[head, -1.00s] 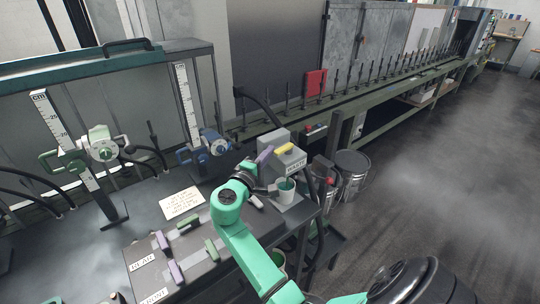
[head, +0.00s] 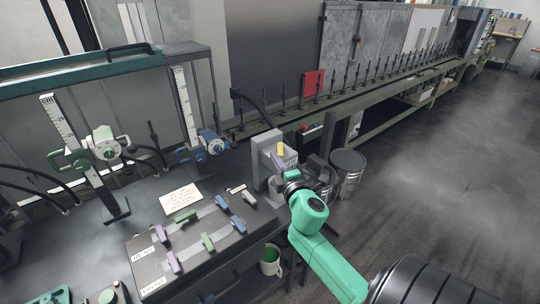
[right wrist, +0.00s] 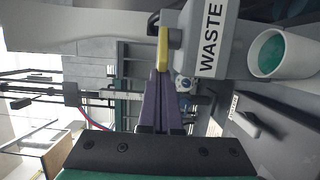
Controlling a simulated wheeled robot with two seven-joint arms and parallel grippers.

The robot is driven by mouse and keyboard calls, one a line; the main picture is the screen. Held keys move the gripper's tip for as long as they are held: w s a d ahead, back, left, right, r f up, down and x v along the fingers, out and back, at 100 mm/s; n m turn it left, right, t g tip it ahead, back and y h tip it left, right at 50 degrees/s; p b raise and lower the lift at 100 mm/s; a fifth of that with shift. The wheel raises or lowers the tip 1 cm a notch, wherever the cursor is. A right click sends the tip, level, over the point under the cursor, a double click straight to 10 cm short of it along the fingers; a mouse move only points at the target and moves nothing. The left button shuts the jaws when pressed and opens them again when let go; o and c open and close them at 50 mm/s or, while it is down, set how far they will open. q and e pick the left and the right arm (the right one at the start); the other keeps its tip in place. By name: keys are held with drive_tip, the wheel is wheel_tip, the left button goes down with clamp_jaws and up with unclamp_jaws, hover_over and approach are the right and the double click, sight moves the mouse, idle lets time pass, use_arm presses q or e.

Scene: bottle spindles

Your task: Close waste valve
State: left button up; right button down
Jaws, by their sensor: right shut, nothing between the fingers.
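The grey waste valve box (head: 265,152) stands at the right end of the bench, with its yellow handle (head: 281,149) on the front. In the right wrist view the yellow handle (right wrist: 163,50) sits beside the WASTE label (right wrist: 211,38). My right gripper (head: 277,160) is at the box front, just below the handle. Its purple fingers (right wrist: 160,78) are shut with nothing between them, and their tips reach the near end of the handle. I cannot tell whether they touch it. The arm partly hides the box front. My left gripper is out of view.
A cup of green liquid (right wrist: 283,54) stands close to the box. Another cup (head: 270,260) sits below the bench edge. A panel with several coloured levers (head: 207,243) lies left of the arm. Metal drums (head: 348,172) stand to the right on the floor.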

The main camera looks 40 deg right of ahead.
drive_tip(key=d+n+y, duration=0.1)
drive_tip(key=y, duration=0.1)
drive_tip(key=s+d+n+y, duration=0.1)
drive_tip(key=n+y, duration=0.1)
drive_tip(key=y, duration=0.1)
drive_tip(key=s+d+n+y+p, duration=0.1)
drive_tip(key=y, duration=0.1)
drive_tip(key=shift+s+d+n+t, duration=0.15)
drive_tip(key=shift+d+n+t, duration=0.1)
drive_tip(key=shift+n+t, duration=0.15)
drive_tip(key=shift+d, duration=0.25)
idle(0.3)
